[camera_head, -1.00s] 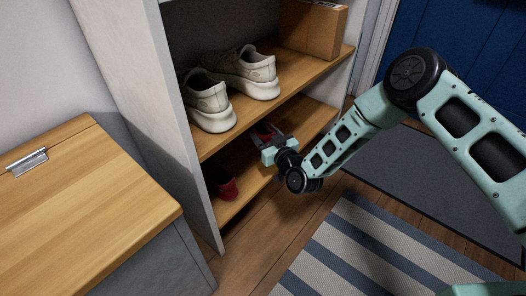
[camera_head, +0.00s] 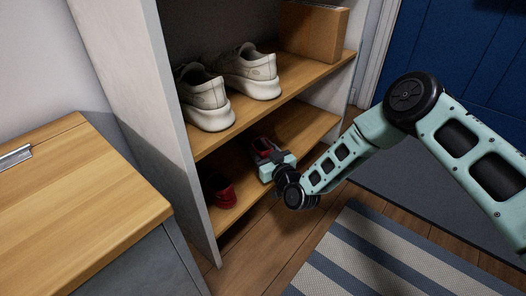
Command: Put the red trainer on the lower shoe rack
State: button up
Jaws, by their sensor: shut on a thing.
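A red trainer (camera_head: 263,147) is between the jaws of my gripper (camera_head: 268,158), over the lower shelf of the shoe rack (camera_head: 304,124). My gripper is shut on it and hides part of it. I cannot tell whether this trainer touches the shelf. A second red shoe (camera_head: 222,191) sits on the same lower shelf at its left end, near the side panel. A gap of bare shelf lies between the two.
The white side panel (camera_head: 165,120) bounds the rack on the left. A wooden-topped cabinet (camera_head: 85,200) stands front left. A striped rug (camera_head: 385,255) lies on the floor.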

jog(key=o, duration=1.1)
